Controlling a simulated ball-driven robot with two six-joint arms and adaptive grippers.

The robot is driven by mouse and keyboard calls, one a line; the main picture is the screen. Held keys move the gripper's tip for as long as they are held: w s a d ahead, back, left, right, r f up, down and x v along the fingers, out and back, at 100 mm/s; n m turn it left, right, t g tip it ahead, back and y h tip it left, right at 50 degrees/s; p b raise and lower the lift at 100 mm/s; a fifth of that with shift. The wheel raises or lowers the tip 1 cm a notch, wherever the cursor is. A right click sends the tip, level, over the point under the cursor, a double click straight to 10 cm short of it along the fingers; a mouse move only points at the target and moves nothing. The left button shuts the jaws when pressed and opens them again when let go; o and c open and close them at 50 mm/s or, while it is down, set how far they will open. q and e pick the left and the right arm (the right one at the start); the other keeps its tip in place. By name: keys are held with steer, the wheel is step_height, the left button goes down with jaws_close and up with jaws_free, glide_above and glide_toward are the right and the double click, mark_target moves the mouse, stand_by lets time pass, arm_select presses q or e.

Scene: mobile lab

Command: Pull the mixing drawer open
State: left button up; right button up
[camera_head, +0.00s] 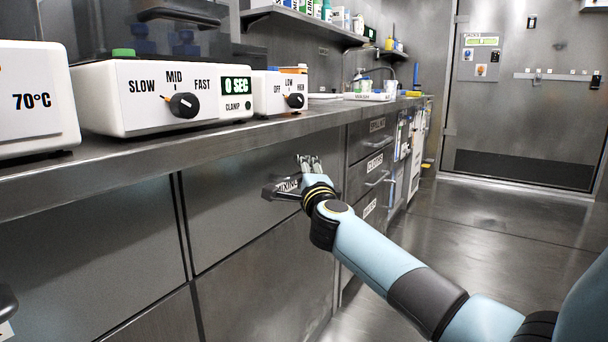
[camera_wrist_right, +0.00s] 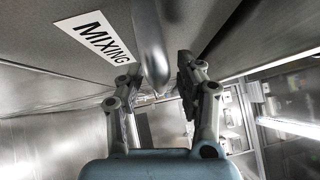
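The mixing drawer (camera_head: 235,205) is a grey metal front under the counter, and it looks closed in the head view. Its white MIXING label (camera_head: 287,186) is partly covered by my right gripper (camera_head: 309,164). In the right wrist view the label (camera_wrist_right: 97,37) is fully readable beside the metal handle (camera_wrist_right: 150,45). My right gripper (camera_wrist_right: 160,78) has its two fingers spread, one on each side of the handle. I see gaps between fingers and handle, though contact is hard to judge. My left gripper is not in view.
The counter edge (camera_head: 200,150) runs above the drawer, carrying a mixer with dial (camera_head: 150,95) and other devices. More labelled drawers (camera_head: 372,165) stand beyond. The floor (camera_head: 480,225) to the right is clear up to the door (camera_head: 530,110).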

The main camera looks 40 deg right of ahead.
jaws_close()
steer(key=shift+s+f, duration=0.15)
steer(key=shift+s, duration=0.05)
stand_by(0.3)
